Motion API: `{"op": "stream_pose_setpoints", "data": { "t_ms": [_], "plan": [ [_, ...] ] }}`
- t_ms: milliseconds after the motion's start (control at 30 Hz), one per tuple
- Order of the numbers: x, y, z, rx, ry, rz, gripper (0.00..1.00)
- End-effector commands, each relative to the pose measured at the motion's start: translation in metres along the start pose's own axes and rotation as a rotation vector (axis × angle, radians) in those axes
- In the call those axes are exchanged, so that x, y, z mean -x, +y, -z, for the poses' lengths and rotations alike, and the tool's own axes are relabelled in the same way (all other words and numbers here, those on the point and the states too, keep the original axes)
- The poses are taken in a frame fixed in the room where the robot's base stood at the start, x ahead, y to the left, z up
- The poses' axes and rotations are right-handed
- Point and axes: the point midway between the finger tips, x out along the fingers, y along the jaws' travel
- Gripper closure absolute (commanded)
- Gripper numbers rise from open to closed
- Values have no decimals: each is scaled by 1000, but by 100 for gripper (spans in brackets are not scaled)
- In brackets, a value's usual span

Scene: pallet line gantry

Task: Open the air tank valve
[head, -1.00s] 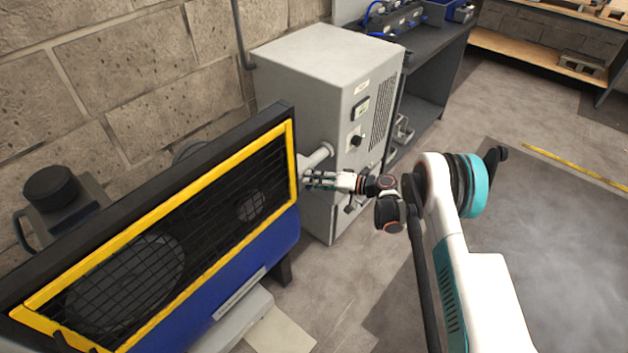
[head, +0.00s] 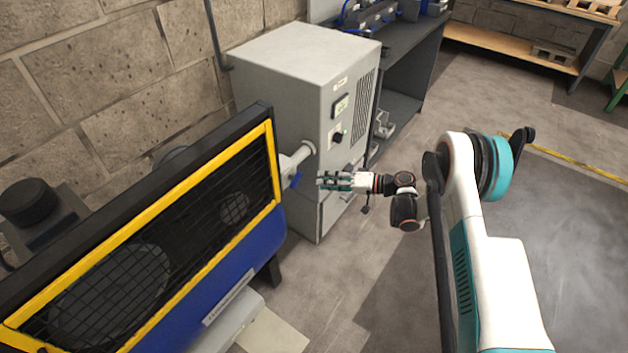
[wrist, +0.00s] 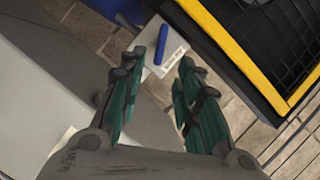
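The air tank valve's blue lever (head: 296,180) shows below a pale pipe (head: 298,158) that runs between the compressor and the grey cabinet. In the wrist view a blue bar (wrist: 149,43), seemingly the same lever, lies ahead of my fingers, near the left fingertip. My gripper (head: 320,181) is just right of the lever in the head view, apart from it. In the wrist view my gripper (wrist: 174,48) has its two teal-padded fingers spread, with nothing held between them. I cannot tell the exact depth gap to the lever.
The compressor with a yellow-framed grille (head: 150,232) and blue tank (head: 215,300) stands at the left. The grey cabinet (head: 285,75) stands behind the pipe. A dark bench (head: 415,60) is beyond it. The floor at right is open.

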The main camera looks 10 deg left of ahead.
Motion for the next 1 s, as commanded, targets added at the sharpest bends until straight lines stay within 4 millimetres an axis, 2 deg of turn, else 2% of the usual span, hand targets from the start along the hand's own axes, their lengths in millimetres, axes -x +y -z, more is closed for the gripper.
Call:
{"op": "stream_pose_setpoints", "data": {
  "t_ms": [133, 433, 500, 567, 667, 767, 1000],
  "plan": [
    [11, 0, 0, 0, 1, 0, 69],
    [13, 0, 0, 0, 0, 0, 69],
    [13, 0, 1, 0, 0, -1, 62],
    [14, -3, 3, -1, 0, -6, 62],
    [20, -12, 14, -6, 0, -33, 62],
    [29, -30, 30, -15, -2, -83, 62],
    [64, -84, 68, -36, -3, -242, 62]
  ]
}}
